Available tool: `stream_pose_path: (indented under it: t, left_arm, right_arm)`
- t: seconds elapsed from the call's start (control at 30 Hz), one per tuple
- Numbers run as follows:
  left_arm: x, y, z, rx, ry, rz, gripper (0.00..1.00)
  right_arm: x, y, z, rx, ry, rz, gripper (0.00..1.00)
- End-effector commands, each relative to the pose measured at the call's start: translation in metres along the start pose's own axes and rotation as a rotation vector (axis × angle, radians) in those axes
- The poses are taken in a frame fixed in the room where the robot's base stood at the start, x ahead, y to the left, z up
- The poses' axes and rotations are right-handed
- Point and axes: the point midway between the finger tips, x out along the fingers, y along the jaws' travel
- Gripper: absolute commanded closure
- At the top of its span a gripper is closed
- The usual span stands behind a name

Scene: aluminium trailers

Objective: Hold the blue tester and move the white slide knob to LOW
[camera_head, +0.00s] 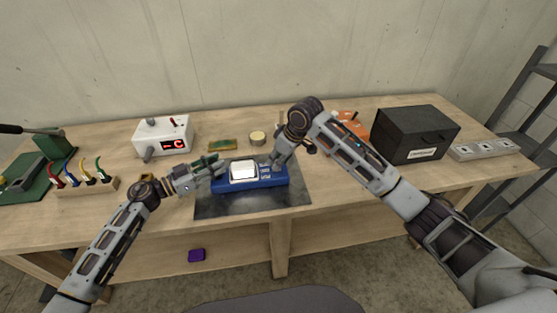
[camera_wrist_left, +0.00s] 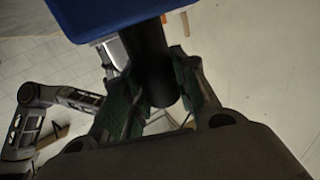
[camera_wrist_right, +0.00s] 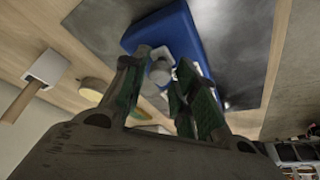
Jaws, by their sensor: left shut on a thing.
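The blue tester (camera_head: 262,183) lies on a dark mat (camera_head: 225,208), its white screen (camera_head: 243,170) facing up. Its blue body also shows in the left wrist view (camera_wrist_left: 110,15). My left gripper (camera_head: 214,167) is shut on a black cylindrical handle (camera_wrist_left: 152,65) at the tester's left end. My right gripper (camera_head: 276,161) is above the tester's right part, pointing down. In the right wrist view its fingers (camera_wrist_right: 163,70) are apart, with a pale knob (camera_wrist_right: 160,73) between their tips. I cannot tell whether they touch it. The LOW marking is not readable.
A white box with a red display (camera_head: 165,137), a green board (camera_head: 222,145) and a round tin (camera_head: 257,138) stand behind. Wires in a wooden rack (camera_head: 85,187) are left. A black box (camera_head: 412,135) and a grey switch strip (camera_head: 482,149) are right. A purple object (camera_head: 197,255) lies below.

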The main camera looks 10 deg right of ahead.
Motion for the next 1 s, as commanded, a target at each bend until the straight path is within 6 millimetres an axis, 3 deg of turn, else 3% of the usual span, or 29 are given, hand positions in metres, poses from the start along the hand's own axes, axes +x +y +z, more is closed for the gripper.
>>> stream_pose_path:
  t: [0.1, 0.57, 0.77, 1.0]
  left_arm:
    - [0.0, 0.0, 0.0, 0.0, 0.0, 0.0, 1.0]
    - [0.0, 0.0, 0.0, 0.001, 0.0, 0.0, 1.0]
    - [0.0, 0.0, 0.0, 0.001, 0.0, 0.0, 1.0]
    - [0.0, 0.0, 0.001, 0.001, -0.001, 0.0, 1.0]
  right_arm:
    - [0.0, 0.0, 0.0, 0.0, 0.0, 0.0, 0.56]
    - [-0.005, 0.0, 0.0, -0.001, 0.001, 0.0, 0.56]
    - [-0.023, 0.0, 0.0, 0.0, 0.001, 0.0, 0.56]
    - [-0.057, 0.0, -0.001, -0.002, 0.002, 0.001, 0.56]
